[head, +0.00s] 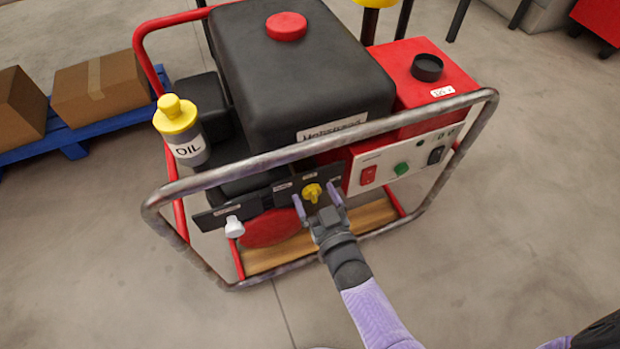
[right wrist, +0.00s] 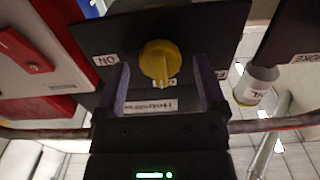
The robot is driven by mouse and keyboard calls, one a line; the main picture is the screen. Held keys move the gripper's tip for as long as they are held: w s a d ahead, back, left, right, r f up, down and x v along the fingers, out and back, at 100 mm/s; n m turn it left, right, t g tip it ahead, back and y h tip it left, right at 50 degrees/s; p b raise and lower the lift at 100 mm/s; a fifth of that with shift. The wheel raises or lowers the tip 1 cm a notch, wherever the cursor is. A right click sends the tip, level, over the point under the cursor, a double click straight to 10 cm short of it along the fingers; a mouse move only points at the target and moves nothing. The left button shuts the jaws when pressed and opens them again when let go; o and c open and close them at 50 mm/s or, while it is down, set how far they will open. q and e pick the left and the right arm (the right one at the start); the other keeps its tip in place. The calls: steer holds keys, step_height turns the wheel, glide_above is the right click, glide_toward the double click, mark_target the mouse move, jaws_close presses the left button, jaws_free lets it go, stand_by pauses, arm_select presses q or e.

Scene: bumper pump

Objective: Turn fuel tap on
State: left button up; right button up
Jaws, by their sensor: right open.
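The fuel tap is a yellow knob (head: 312,192) on a black panel at the front of the generator, seen in the head view. It also shows in the right wrist view (right wrist: 160,62), its narrow grip pointing down in that picture. A label there reading "ON", upside down, is left of the knob. My right gripper (head: 316,201) is open, with one purple finger on each side of the knob. In the right wrist view gaps show between the knob and both fingers (right wrist: 162,75).
A metal tube frame (head: 320,149) surrounds the generator. A white choke knob (head: 234,227) is left of the tap, and a red switch (head: 368,176) is right. A yellow-capped oil bottle (head: 182,130) stands on the left. Open floor lies in front.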

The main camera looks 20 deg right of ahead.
steer(key=shift+c, duration=0.7)
steer(key=shift+s, duration=0.1)
jaws_close()
